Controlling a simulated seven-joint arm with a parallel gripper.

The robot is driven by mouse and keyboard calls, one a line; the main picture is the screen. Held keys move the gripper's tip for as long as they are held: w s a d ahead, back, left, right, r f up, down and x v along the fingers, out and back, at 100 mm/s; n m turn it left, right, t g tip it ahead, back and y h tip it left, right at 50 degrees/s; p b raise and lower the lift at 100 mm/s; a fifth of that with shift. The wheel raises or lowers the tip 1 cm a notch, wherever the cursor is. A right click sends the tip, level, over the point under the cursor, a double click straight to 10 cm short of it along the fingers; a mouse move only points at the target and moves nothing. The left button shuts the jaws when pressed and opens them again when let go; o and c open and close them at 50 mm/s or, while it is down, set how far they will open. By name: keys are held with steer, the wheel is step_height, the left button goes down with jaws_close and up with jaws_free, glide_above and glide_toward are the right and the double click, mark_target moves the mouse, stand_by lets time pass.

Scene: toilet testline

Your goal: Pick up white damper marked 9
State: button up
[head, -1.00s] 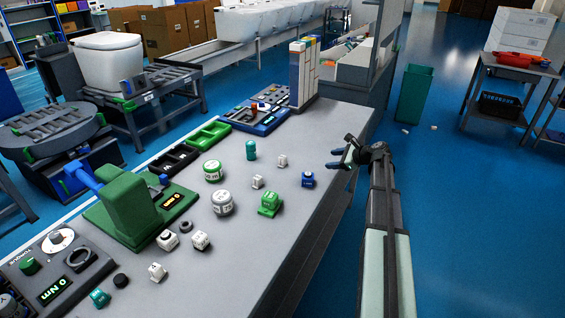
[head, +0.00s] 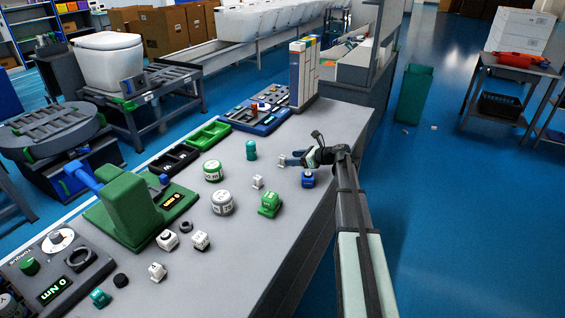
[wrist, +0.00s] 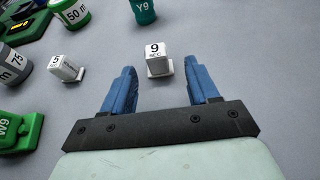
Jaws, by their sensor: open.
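The white damper marked 9 (wrist: 158,60) stands on the grey bench top in the wrist view, just beyond and between my fingertips.
A white damper marked 5 (wrist: 66,68) stands to the left, and a teal part marked Y9 (wrist: 144,10) behind.

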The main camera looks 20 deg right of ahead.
mark_target(282, 161)
steer(key=shift+x, duration=2.8)
steer(key=shift+s+a, duration=0.1)
steer(key=shift+s, duration=0.05)
steer(key=shift+c, duration=0.3)
steer(key=c, duration=1)
